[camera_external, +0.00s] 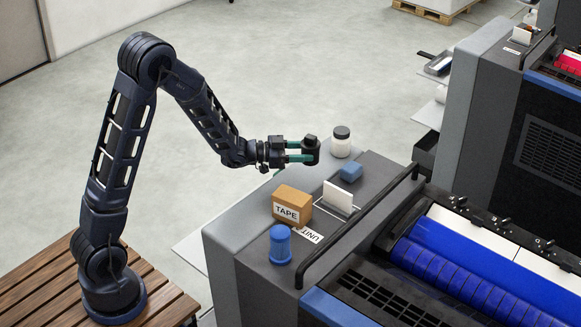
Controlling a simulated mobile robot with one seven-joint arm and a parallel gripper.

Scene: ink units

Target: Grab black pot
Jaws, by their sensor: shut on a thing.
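The black pot (310,146) is a small dark cylinder with a narrower dark top. It is at the left edge of the grey machine's top, near a white jar. My gripper (301,152) comes in level from the left, with green fingers shut on the black pot. The fingers hide part of its side. I cannot tell whether its bottom touches the surface or is a little above it.
A white jar with a dark lid (340,143) stands close to the right. A black rail (350,232) runs alongside.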

